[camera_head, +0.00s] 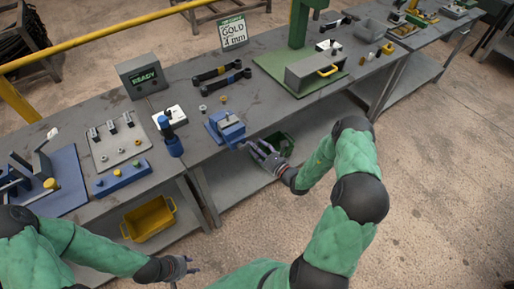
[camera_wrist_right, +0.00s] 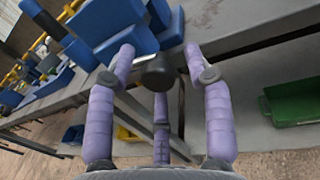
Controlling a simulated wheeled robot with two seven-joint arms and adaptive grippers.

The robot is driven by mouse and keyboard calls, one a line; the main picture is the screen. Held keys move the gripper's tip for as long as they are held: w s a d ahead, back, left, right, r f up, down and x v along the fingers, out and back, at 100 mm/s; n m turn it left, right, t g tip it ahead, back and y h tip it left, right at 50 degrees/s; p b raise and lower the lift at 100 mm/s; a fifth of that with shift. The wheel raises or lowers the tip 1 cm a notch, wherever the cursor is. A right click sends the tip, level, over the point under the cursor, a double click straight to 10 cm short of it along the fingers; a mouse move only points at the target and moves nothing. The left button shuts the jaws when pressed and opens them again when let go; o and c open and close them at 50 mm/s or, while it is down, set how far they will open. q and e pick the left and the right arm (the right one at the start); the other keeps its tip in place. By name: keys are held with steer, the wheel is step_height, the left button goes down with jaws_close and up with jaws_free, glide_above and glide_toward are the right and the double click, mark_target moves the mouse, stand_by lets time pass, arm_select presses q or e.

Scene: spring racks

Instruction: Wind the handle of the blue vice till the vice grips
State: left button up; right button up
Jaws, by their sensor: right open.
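The blue vice (camera_head: 227,128) stands at the front edge of the grey bench, in the middle of the head view. In the right wrist view, blue parts of it (camera_wrist_right: 110,42) fill the upper left. A dark round knob (camera_wrist_right: 156,71), seemingly the end of its handle, sits between my right fingers. My right gripper (camera_head: 256,149) is open just in front of the vice; its purple fingers (camera_wrist_right: 158,58) are spread around the knob. I cannot tell whether they touch it. The vice's jaw gap is too small to judge. My left gripper (camera_head: 188,264) hangs low, away from the bench, its fingers unclear.
A blue bottle-like thing (camera_head: 172,140) stands left of the vice. Wrenches (camera_head: 221,74) lie behind it, with a READY display (camera_head: 143,77) and a GOLD 4 mm sign (camera_head: 233,33). Yellow (camera_head: 149,219) and green (camera_wrist_right: 293,105) bins sit below. Floor in front is clear.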

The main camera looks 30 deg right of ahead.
steer(key=shift+w, duration=0.15)
jaws_close()
steer(key=shift+f, duration=0.15)
steer(key=a+f+m+t+h+p, duration=0.1)
steer(key=a+f+m, duration=0.1)
steer(key=m, duration=0.9)
steer(key=a+f+m+h+p, duration=0.1)
steer(key=a+m, duration=0.4)
steer(key=m, duration=0.5)
steer(key=shift+s+a+f+m+t+h, duration=0.25)
steer(key=shift+s+f+m+t+h, duration=0.15)
steer(key=shift+f, duration=0.4)
